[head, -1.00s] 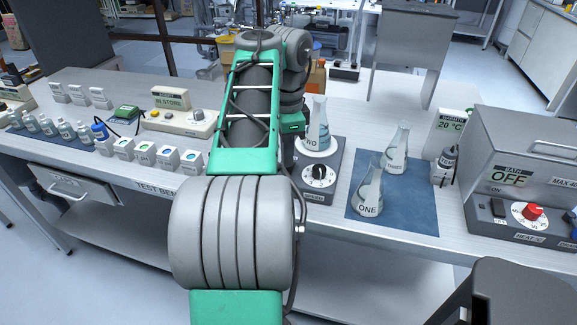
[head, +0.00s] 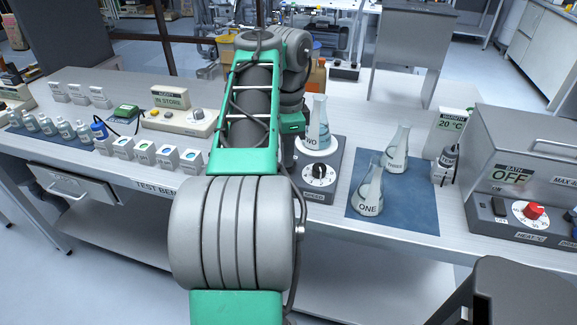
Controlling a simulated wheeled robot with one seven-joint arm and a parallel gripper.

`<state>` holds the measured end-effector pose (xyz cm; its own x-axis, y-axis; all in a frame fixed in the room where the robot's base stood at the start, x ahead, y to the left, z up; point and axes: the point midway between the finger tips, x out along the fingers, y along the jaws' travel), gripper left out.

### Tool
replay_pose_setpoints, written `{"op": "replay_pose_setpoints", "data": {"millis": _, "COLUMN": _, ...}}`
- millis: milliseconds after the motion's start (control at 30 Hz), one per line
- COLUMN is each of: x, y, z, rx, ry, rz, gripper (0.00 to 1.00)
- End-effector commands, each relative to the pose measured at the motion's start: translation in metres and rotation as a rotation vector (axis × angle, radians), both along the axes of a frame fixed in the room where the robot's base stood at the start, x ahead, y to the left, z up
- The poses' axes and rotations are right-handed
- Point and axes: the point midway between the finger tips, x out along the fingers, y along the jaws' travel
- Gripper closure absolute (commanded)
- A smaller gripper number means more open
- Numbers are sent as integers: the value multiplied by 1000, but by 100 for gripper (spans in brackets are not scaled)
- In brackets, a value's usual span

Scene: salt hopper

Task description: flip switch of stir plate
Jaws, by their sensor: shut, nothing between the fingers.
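The stir plate (head: 318,188) is a dark grey box on the bench, just right of my arm, with a black speed knob on a white dial (head: 319,174) at its front. A flask labelled TWO (head: 319,115) stands on its round white top. My arm covers the left part of the stir plate, and I cannot see its switch. My gripper is hidden behind my arm, so its place relative to the switch does not show.
Flasks ONE (head: 369,190) and THREE (head: 397,150) stand on a blue mat (head: 415,212) to the right. A bath (head: 520,165) reading OFF is farther right. Left of my arm are a device marked IN STORE (head: 171,98), small jars (head: 144,152) and bottles (head: 66,131).

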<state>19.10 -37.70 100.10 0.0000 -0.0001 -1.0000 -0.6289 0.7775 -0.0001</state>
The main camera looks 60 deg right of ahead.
Motion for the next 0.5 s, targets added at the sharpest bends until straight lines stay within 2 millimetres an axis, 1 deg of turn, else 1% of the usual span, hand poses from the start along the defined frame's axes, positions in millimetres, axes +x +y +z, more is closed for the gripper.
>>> {"op": "replay_pose_setpoints", "data": {"millis": 500, "x": 0, "y": 0, "z": -8, "rx": 0, "ry": 0, "rz": 0, "gripper": 100}}
